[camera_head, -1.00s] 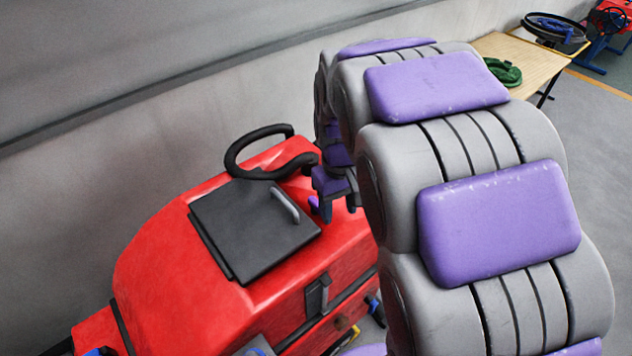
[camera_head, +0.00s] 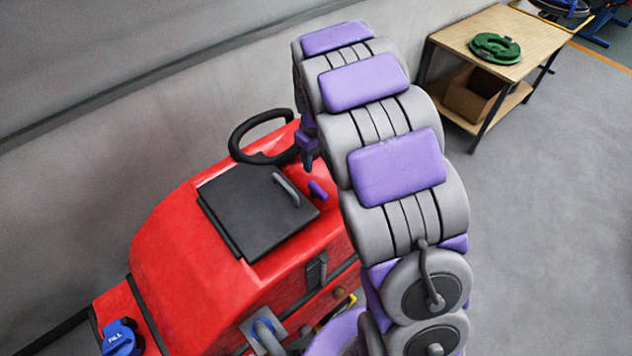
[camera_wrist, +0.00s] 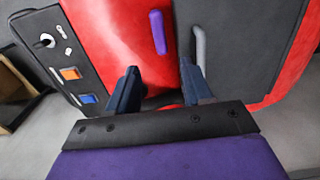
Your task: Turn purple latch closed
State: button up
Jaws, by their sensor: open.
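The purple latch (camera_head: 318,190) sits on the red scrubber tank (camera_head: 190,235), beside the right edge of the black lid (camera_head: 245,215). The lid lies flat and carries a grey handle (camera_head: 286,190). In the wrist view the purple latch (camera_wrist: 158,32) is a short bar on the red surface, roughly parallel to the lid's edge and not visibly across it. My gripper (camera_head: 308,160) is above and behind the latch in the head view, partly hidden by my arm. In the wrist view my gripper (camera_wrist: 160,82) is open and empty, its fingers apart from the latch.
A black steering wheel (camera_head: 262,138) stands behind the lid, close to my gripper. A control panel (camera_wrist: 62,55) with switches is at left in the wrist view. A wooden table (camera_head: 540,40) with a green ring (camera_head: 495,47) stands back right. Grey floor at right is clear.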

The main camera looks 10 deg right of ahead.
aim_at(316, 186)
notch_tip(316, 186, down, 12)
jog(key=shift+r+p, duration=0.15)
jog(key=shift+p, duration=0.7)
jog(key=shift+c, duration=0.2)
grip_shut()
